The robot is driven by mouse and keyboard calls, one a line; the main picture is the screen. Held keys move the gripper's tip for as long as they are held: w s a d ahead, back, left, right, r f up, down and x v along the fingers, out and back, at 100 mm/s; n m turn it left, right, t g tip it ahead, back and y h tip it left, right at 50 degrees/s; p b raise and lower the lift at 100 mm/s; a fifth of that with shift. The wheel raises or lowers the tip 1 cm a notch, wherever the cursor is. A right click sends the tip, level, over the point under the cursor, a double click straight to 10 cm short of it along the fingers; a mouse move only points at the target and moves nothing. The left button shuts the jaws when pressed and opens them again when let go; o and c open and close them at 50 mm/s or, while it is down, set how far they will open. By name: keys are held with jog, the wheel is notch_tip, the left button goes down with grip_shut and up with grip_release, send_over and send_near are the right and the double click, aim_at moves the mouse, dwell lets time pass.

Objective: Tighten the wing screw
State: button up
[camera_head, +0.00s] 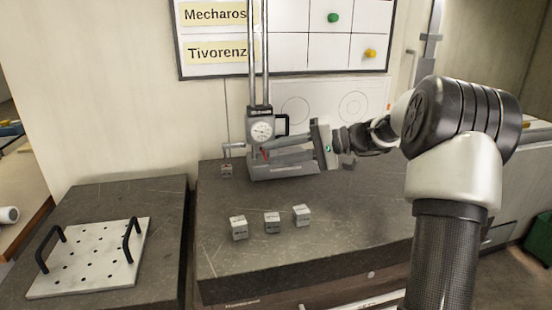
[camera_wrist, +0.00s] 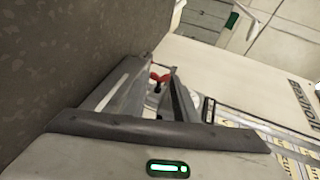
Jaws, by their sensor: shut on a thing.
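The wing screw (camera_wrist: 160,77) is small and red and shows between the finger ends in the wrist view. In the head view only a bit of its red (camera_head: 265,155) shows at the finger ends, below the dial. It sits on the height gauge (camera_head: 260,112), which has a round white dial and two upright columns and stands on the dark stone plate (camera_head: 345,215). My gripper (camera_head: 268,154) reaches in from the right and is shut on the wing screw. The fingers (camera_wrist: 157,84) hide part of the screw and the gauge's lower body.
Three small pale cubes (camera_head: 272,222) stand on the plate in front of the gauge. A perforated light plate with two black handles (camera_head: 90,260) lies on the stone slab at left. A name board (camera_head: 290,40) hangs on the wall behind the gauge columns.

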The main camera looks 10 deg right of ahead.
jog(key=shift+d+f+m+t+y+b, duration=0.1)
jog(key=shift+f+m+t+y+b, duration=0.2)
jog(key=shift+y+b, duration=0.25)
jog(key=shift+f+m+t+y+b, duration=0.2)
jog(key=shift+t+y+b, duration=0.15)
jog(key=shift+y, duration=0.4)
jog(key=o, duration=1.1)
jog(key=shift+c, duration=0.2)
jog(key=shift+f, duration=0.1)
